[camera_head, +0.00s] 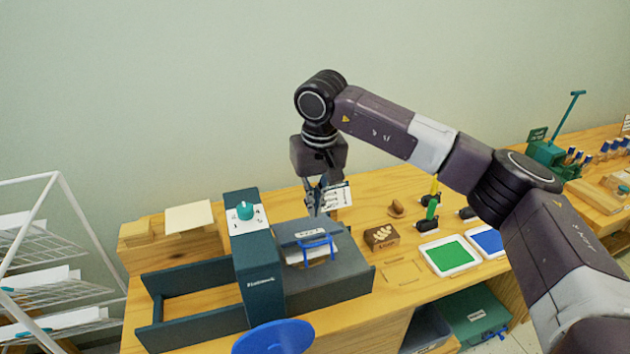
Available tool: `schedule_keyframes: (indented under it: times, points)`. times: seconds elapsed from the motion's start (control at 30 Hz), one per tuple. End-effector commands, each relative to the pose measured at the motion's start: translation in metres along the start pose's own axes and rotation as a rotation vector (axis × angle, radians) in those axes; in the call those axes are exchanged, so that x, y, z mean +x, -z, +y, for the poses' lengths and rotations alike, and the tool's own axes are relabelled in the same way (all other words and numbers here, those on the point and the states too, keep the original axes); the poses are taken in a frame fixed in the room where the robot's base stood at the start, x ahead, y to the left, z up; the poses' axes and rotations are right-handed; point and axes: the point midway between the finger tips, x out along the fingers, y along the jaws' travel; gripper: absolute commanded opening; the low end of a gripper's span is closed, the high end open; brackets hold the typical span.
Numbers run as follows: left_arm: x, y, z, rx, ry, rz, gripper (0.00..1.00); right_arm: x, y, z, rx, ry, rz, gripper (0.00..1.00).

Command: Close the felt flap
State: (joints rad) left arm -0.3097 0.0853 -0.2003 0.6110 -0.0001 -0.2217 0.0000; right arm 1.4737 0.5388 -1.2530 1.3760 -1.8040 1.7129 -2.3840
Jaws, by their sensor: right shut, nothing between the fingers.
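A dark press (258,270) stands on the wooden table. To the right of its upright lies its bed, and on it a grey felt flap (292,228) with a small label and a blue loop handle (316,245). A white sheet (310,258) shows under the flap's front edge. I cannot tell how far the flap is raised. My right gripper (318,211) points down, shut and empty, at the flap's back right; whether it touches the flap is unclear. My left gripper is out of view.
A blue wheel (272,338) juts out at the press's front. A small brown box (381,237), a green ink pad (450,255) and a blue pad (487,241) lie to the right. A white wire rack (50,265) stands at the left.

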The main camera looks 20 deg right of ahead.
Motion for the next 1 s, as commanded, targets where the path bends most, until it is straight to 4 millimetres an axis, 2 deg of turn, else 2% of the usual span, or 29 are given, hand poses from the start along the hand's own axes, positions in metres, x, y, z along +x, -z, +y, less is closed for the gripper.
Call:
schedule_keyframes:
  times: [0.03,0.1,0.23,0.43,0.83,1.0]
  points:
    - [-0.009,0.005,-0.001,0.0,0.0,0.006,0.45,0.007,-0.001,0.0,0.0,0.0,-0.005,0.0]
    - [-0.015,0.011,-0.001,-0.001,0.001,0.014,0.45,0.019,-0.002,0.0,-0.001,0.0,-0.004,0.0]
    - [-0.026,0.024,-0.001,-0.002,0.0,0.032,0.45,0.032,-0.017,0.0,-0.002,0.001,-0.002,0.0]
    - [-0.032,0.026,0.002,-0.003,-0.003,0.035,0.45,0.044,-0.027,0.0,-0.001,0.001,0.001,0.0]
    - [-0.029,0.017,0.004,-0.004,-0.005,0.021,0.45,0.048,-0.028,0.0,0.0,0.001,0.004,0.0]
    - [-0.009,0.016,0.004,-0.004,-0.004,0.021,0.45,0.06,-0.027,0.0,-0.002,0.0,0.041,0.0]
